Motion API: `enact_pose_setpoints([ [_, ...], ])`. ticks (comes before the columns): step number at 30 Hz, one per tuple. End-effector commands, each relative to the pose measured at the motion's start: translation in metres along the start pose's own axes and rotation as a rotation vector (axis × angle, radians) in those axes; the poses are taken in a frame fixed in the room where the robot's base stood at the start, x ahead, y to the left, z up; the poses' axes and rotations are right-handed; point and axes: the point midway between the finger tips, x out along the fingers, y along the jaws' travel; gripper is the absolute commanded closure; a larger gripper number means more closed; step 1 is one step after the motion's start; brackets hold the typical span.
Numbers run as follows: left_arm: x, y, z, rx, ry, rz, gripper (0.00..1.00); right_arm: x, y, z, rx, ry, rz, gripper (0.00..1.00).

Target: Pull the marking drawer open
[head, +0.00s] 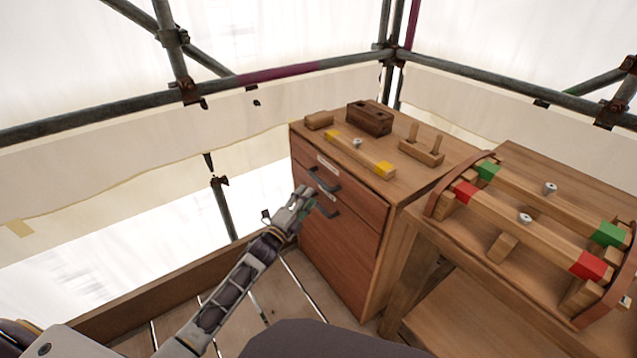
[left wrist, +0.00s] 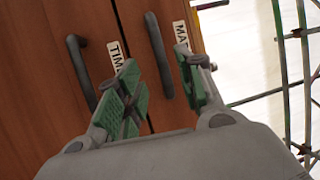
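The wooden cabinet (head: 385,250) has two reddish-brown drawer fronts, both looking closed. The upper drawer (head: 358,201) has a dark bar handle (head: 322,181); in the left wrist view its handle (left wrist: 158,55) is beside a white label starting "MA" (left wrist: 181,36), partly hidden by a finger. The lower drawer (head: 340,250) has a similar handle (head: 329,208); its label (left wrist: 117,57) starts "TIM". My left gripper (head: 305,196) is open in front of the handles. In the left wrist view its green-padded fingers (left wrist: 160,88) are apart, with the upper handle showing between them, apparently ungripped. My right gripper is out of view.
On the cabinet top are a yellow-ended wooden bar (head: 358,156), a dark block with holes (head: 369,118) and a two-peg block (head: 422,150). A bench with red- and green-ended beams (head: 530,228) stands at right. Scaffold poles (head: 300,70) and sheeting surround the platform.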

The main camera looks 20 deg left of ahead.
Motion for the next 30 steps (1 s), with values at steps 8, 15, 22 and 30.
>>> enact_pose_setpoints([
  [8, 0.023, 0.0, 0.0, 0.001, 0.001, -0.002, 0.63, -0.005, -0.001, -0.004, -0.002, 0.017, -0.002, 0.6],
  [15, 0.041, 0.0, 0.0, 0.0, 0.0, -0.001, 0.63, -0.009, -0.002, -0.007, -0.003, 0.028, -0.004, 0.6],
  [22, 0.059, 0.0, -0.001, -0.001, 0.001, -0.002, 0.63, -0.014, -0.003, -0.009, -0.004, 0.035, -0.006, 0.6],
  [30, 0.077, 0.0, -0.001, 0.0, 0.001, -0.001, 0.63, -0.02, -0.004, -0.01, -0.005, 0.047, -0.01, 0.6],
])
